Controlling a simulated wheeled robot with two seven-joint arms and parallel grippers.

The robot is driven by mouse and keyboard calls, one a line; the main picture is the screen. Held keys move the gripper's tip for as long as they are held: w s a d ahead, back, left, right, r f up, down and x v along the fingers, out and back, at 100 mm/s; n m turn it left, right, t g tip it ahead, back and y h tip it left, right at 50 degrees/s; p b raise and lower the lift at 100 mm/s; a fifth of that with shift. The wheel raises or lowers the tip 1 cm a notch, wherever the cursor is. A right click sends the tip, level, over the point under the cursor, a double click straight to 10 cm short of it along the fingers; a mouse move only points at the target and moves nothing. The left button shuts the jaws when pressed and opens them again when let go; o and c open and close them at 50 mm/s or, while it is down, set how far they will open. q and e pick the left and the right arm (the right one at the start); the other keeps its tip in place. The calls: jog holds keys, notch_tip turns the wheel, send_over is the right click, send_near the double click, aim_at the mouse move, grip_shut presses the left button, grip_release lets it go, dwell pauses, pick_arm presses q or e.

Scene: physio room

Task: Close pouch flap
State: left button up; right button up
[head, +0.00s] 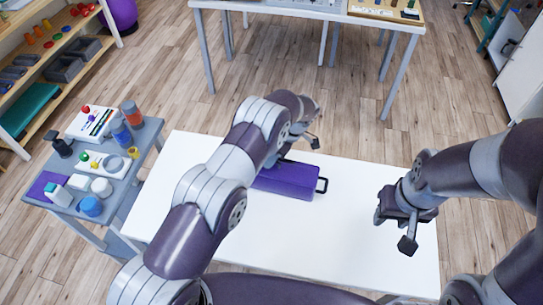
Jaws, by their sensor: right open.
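A purple pouch (290,182) with a black handle-like loop at its right end lies on the white table. Its left part is hidden behind my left arm, and I cannot make out how its flap stands. My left gripper (300,139) is above the far side of the pouch. It is mostly hidden by my own arm, so I cannot see its jaws clearly or whether it touches the pouch. My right gripper (398,226) is open and empty over the right part of the table, well apart from the pouch.
The white table (330,240) is bare around the pouch. A grey side table (150,134) at the left holds bottles, jars and small trays. A shelf (62,100) stands at the far left. Another table (275,12) stands at the back beyond open wooden floor.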

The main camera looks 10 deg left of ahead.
aim_at(287, 163)
pick_arm(q)
jog(key=shift+w, duration=0.1)
jog(key=b+v, duration=0.4)
jog(key=v, duration=0.8)
jog(key=shift+d+r, duration=0.2)
jog(key=shift+r, duration=0.05)
jog(key=shift+w, duration=0.1)
